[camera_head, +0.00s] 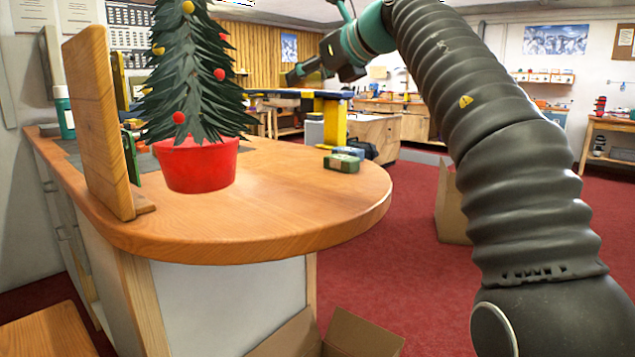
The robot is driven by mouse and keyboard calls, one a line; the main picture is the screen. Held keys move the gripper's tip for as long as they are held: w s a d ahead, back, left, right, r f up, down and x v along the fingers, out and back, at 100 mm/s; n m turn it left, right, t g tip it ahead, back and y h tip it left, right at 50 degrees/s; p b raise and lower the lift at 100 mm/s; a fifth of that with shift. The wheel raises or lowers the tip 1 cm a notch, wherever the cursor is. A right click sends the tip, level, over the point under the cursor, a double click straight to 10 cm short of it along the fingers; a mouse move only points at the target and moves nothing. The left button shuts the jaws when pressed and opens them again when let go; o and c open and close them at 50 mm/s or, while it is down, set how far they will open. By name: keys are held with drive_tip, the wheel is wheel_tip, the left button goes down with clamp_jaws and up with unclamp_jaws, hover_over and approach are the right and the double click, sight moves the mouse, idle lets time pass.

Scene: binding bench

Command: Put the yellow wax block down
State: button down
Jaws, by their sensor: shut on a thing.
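My gripper (298,76) is at the upper middle, in the air above the counter's far right side. It is shut on a small dull-yellow piece (314,77), which looks like the yellow wax block, mostly hidden by the dark fingers. The block is well above the counter top (290,205) and touches nothing else that I can see. A green block (341,163) and a bluish block (348,152) lie close together near the counter's rounded right edge.
A small Christmas tree in a red pot (196,165) stands on the counter's left part, beside an upright wooden board (92,120). The counter's front right is clear. Open cardboard boxes (362,336) stand on the red floor. A blue-and-yellow bench (332,122) is farther back.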

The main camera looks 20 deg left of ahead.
drive_tip(key=w+a+f+g, duration=0.1)
drive_tip(key=w+a+f, duration=0.5)
drive_tip(key=f, duration=0.1)
drive_tip(key=n+b, duration=0.1)
drive_tip(key=b, duration=0.5)
hover_over(333, 184)
drive_tip(key=shift+y, duration=0.3)
wheel_tip(333, 184, down, 7)
drive_tip(key=shift+w+f, duration=0.1)
drive_tip(key=shift+w, duration=0.05)
drive_tip(key=shift+f+b, duration=0.8)
drive_tip(key=shift+f, duration=1.05)
drive_tip(key=shift+f, duration=0.1)
drive_tip(key=shift+f, duration=0.15)
drive_tip(key=c, duration=0.5)
unclamp_jaws()
drive_tip(key=shift+c, duration=0.2)
